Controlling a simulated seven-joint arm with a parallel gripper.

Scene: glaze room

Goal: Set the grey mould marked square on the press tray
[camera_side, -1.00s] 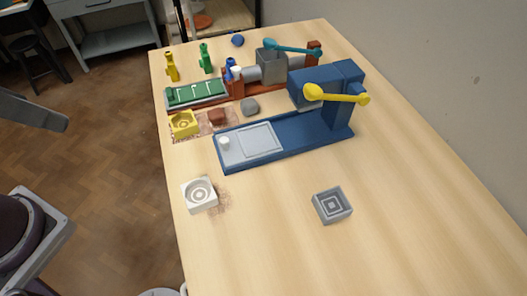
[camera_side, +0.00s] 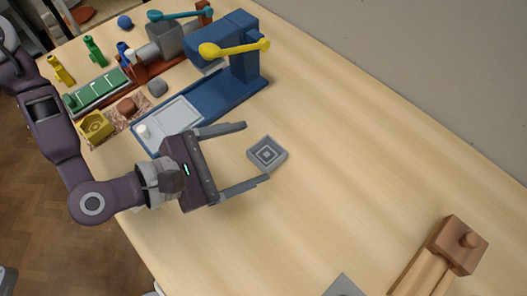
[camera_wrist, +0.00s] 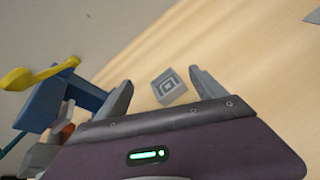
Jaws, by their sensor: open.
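The grey mould (camera_side: 267,154) with nested squares on its top lies flat on the table, right of the blue press. It also shows in the wrist view (camera_wrist: 168,87). My gripper (camera_side: 256,152) is open and empty, its two fingers spread toward the mould, with the fingertips at about its near side. In the wrist view my gripper (camera_wrist: 161,78) has the mould between and just beyond its fingertips. The press tray (camera_side: 178,117) is a pale grey plate on the blue base, with a white knob at its left end. My gripper partly covers its near end.
The blue press (camera_side: 232,62) has a yellow lever (camera_side: 235,48). A wooden tool (camera_side: 450,250) lies at lower right. The table right of the grey mould is clear.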

